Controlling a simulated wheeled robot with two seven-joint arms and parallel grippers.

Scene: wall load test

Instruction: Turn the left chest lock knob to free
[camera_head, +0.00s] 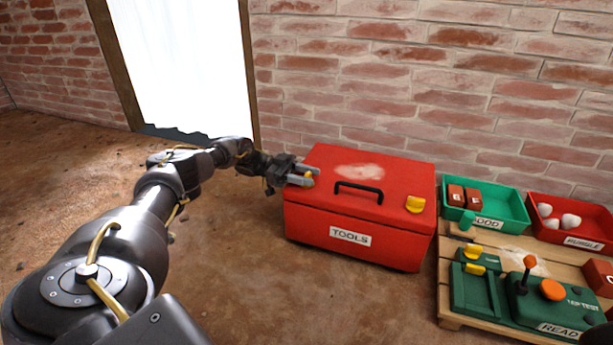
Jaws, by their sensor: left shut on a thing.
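The red chest (405,246) marked TOOLS stands on the floor, its lid closed, with a black handle on top. The left lock knob (309,174) is yellow and sits at the left of the lid, mostly hidden by my gripper. My left gripper (304,177) reaches in from the left and is shut on this knob. The right lock knob (415,204) is also yellow and sits free at the right of the lid. The exact angle of the left knob cannot be told. My right gripper is not in view.
Right of the chest, a wooden pallet (455,318) carries a green tray (511,209) with red bricks, a red tray (540,230) with white rubble, and a green test device (530,308) with a lever and orange button. A brick wall (350,95) stands behind. Floor at left is clear.

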